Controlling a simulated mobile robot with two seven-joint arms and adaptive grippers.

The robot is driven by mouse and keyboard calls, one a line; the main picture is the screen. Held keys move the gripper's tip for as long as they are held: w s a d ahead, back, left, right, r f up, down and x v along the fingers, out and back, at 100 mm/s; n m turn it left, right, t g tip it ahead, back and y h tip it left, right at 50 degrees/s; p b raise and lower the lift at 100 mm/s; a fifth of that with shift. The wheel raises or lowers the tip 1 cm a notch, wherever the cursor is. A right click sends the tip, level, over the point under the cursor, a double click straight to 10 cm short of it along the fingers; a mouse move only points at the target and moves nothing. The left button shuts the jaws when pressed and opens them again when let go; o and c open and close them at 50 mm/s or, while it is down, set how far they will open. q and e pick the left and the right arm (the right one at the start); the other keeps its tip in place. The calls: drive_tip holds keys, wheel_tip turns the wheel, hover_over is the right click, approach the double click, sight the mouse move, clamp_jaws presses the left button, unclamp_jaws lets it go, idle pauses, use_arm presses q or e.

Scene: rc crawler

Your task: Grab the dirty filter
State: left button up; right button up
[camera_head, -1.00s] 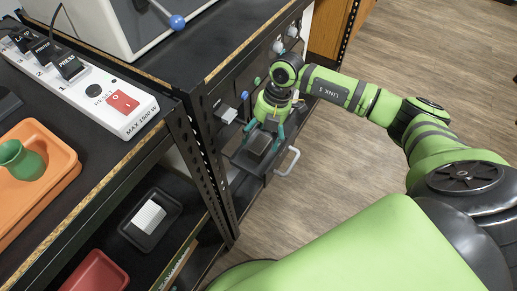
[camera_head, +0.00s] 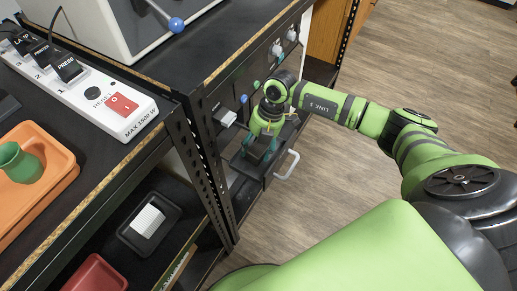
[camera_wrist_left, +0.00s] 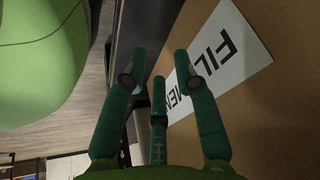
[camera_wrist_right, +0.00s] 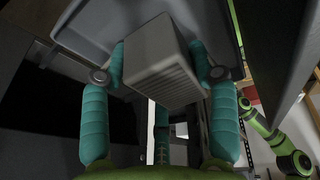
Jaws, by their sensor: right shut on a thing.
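The dirty filter is a grey, ridged block (camera_wrist_right: 160,65), seen close up in the right wrist view. My right gripper (camera_wrist_right: 163,68) is shut on it, with teal fingers on both sides. In the head view my right gripper (camera_head: 259,147) points down over a dark pulled-out drawer (camera_head: 285,139) in the black rack, and the filter is mostly hidden by the hand there. My left gripper (camera_wrist_left: 157,72) shows only in the left wrist view. Its fingers are apart with nothing between them, near a brown board with a white printed label (camera_wrist_left: 215,60).
A white, ridged filter (camera_head: 148,220) lies in a black tray (camera_head: 128,236) on the lower shelf. A power strip (camera_head: 95,100) and an orange tray (camera_head: 60,180) with a green vase (camera_head: 22,163) are on the upper surface. The drawer's handle (camera_head: 288,166) juts out over open floor.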

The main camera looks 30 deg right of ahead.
sight(256, 144)
wheel_tip(256, 144, up, 13)
drive_tip(key=p, duration=0.1)
use_arm(q)
drive_tip(key=shift+s+d+b, duration=0.15)
drive_tip(key=shift+s+b, duration=0.05)
drive_tip(key=shift+b, duration=0.55)
use_arm(e)
drive_tip(key=s+d, duration=0.4)
drive_tip(key=s, duration=0.3)
drive_tip(key=s+d+f, duration=0.1)
drive_tip(key=s+d, duration=0.4)
drive_tip(key=s, duration=0.3)
drive_tip(key=shift+s, duration=0.3)
